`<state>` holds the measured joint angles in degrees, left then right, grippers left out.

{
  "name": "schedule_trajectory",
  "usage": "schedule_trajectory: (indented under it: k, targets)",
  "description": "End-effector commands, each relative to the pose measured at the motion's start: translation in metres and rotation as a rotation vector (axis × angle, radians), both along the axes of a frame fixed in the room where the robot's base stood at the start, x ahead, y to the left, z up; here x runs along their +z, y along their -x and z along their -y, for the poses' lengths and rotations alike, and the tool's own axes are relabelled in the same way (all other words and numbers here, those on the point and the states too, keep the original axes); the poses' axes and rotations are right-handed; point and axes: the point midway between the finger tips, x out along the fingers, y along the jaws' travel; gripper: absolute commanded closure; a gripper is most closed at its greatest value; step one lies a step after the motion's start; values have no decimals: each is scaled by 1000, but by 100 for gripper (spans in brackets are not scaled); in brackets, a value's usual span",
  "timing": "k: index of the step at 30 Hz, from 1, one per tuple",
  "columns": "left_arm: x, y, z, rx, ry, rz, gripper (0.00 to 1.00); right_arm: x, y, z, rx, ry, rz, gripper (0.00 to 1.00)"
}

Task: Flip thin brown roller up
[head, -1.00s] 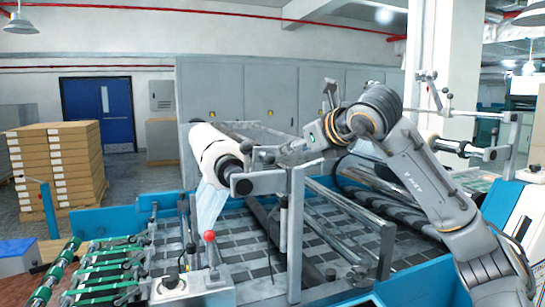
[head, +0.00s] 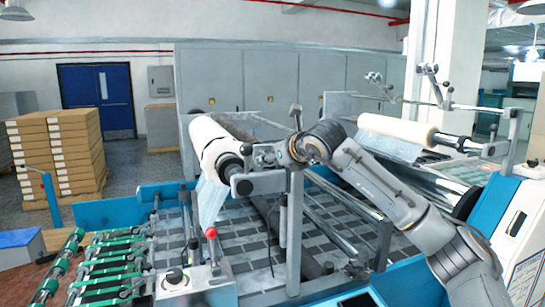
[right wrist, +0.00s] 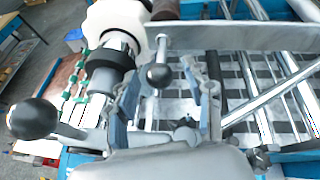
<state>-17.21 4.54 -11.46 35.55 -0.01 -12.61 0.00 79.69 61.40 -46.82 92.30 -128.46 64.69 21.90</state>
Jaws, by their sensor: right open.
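The thin brown roller (head: 238,131) lies behind the thick white roll (head: 212,143) on the machine in the head view; its brown end (right wrist: 166,9) seems to show at the top of the right wrist view. My right gripper (head: 268,156) is beside the near end of the white roll, at the grey bracket (head: 258,184). In the right wrist view its two fingers (right wrist: 168,82) are apart. A black ball knob (right wrist: 158,76) on a short lever shows between them; I cannot tell whether they touch it. My left gripper is not in view.
A second black knob (right wrist: 32,118) stands left of the fingers. A grey upright post (head: 295,230) stands close to the gripper. Another white roll (head: 395,130) is at the right. A red-knobbed control box (head: 190,283) and green rollers (head: 105,265) are at the front left.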

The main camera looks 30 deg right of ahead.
Motion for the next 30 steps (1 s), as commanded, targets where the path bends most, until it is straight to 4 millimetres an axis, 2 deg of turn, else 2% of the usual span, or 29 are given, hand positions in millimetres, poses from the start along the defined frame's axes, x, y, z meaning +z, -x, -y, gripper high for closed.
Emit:
schedule_trajectory:
  k: [1,6,8,14,16,24,30]
  targets:
    - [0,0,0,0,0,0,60,0,0,0,0,0,0,54]
    - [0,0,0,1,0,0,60,0,0,0,0,0,0,89]
    - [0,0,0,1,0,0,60,0,0,0,0,0,0,100]
    - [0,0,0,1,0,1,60,2,0,0,0,-4,1,100]
    - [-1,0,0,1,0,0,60,8,0,1,-2,-30,10,100]
    - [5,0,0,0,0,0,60,68,4,14,-1,-266,70,100]
    - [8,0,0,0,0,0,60,83,6,21,0,-338,88,100]
